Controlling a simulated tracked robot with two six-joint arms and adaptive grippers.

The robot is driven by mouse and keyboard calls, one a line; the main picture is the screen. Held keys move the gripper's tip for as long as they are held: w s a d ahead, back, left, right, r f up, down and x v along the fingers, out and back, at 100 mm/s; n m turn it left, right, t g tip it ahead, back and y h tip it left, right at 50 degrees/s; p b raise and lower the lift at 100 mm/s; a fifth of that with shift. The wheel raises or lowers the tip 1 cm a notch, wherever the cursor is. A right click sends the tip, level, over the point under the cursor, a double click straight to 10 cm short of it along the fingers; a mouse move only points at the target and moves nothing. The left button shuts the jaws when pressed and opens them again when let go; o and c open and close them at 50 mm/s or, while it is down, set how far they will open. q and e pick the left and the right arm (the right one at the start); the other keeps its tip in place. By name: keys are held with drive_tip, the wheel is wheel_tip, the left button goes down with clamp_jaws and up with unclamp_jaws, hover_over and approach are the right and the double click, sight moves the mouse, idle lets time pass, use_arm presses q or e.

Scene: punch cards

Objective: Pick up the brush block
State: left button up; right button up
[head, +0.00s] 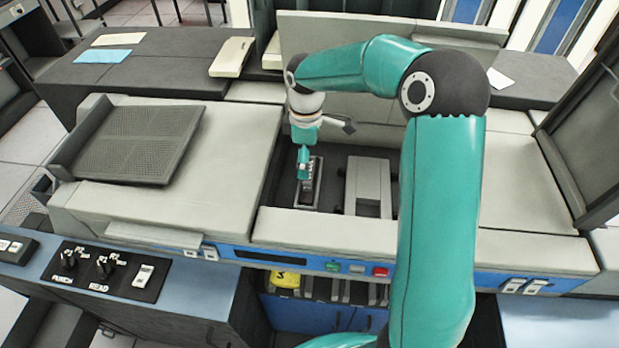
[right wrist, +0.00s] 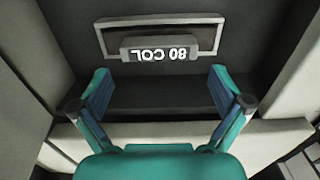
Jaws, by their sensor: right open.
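The brush block appears to be the dark grey block marked "80 COL" (right wrist: 160,48), its lettering upside down in the right wrist view. It sits in a pale rectangular frame inside the machine's dark recess. In the head view the block (head: 311,183) is partly hidden by my right gripper (head: 304,172), which points down over it. In the right wrist view my right gripper (right wrist: 160,76) is open, with its fingers spread wider than the block and nothing between them. Whether the fingertips are level with the block is unclear. My left gripper is not in view.
A grey raised housing (head: 368,186) stands right of the block in the recess. The recess's pale front wall (head: 325,228) is close to my right gripper. A perforated tray (head: 140,144) lies on the left cover. Buttons (head: 380,271) line the machine's front.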

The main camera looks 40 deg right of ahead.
drive_tip(key=shift+s+d+f+p, duration=0.1)
drive_tip(key=shift+d+f+p, duration=0.1)
drive_tip(key=shift+f, duration=1.1)
drive_tip(key=shift+s+d+f+p, duration=0.1)
drive_tip(key=shift+f+p, duration=0.1)
drive_tip(key=shift+f, duration=1.1)
drive_tip(key=c, duration=1)
